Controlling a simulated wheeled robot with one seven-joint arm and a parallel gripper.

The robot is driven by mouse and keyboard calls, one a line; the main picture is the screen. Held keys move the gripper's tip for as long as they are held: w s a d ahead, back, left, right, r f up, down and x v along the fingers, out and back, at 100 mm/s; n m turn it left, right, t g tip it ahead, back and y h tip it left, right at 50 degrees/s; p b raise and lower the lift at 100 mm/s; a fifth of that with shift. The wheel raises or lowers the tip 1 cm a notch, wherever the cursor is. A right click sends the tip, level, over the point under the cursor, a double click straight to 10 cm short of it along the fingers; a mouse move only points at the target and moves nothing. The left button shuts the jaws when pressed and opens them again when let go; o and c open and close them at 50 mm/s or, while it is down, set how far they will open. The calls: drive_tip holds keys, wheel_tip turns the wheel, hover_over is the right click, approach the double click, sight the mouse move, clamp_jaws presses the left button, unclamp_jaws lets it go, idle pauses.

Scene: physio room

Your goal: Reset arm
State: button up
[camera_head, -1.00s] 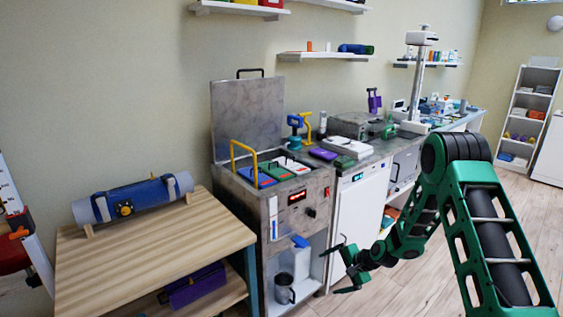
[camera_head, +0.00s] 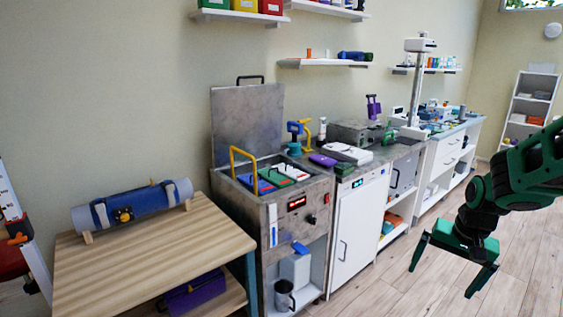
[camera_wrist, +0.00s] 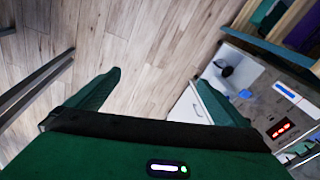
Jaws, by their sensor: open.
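My green arm comes in from the right edge of the head view. My gripper (camera_head: 445,278) hangs at the lower right with its two fingers spread wide and nothing between them. It is over the wood floor, right of the white cabinet and apart from the furniture. In the wrist view my gripper (camera_wrist: 165,95) shows both fingers apart, with floor planks and a bit of white cabinet beyond them.
A metal heating unit (camera_head: 292,224) with its lid raised holds coloured packs. Left of it is a wooden table (camera_head: 145,262) bearing a blue roll (camera_head: 137,202). A white cabinet (camera_head: 358,235) stands right of the unit. The floor (camera_head: 385,297) around my gripper is clear.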

drive_tip(key=s+r+g, duration=0.1)
drive_tip(key=s+r, duration=0.2)
drive_tip(key=s, duration=0.9)
drive_tip(key=s+d+r+g, duration=0.1)
drive_tip(key=s+r, duration=0.2)
drive_tip(key=s, duration=0.8)
drive_tip(key=shift+s+d+n, duration=0.15)
drive_tip(key=shift+s+n, duration=0.15)
drive_tip(key=shift+s, duration=0.05)
drive_tip(key=shift+w+f, duration=0.25)
drive_tip(key=shift+w, duration=0.4)
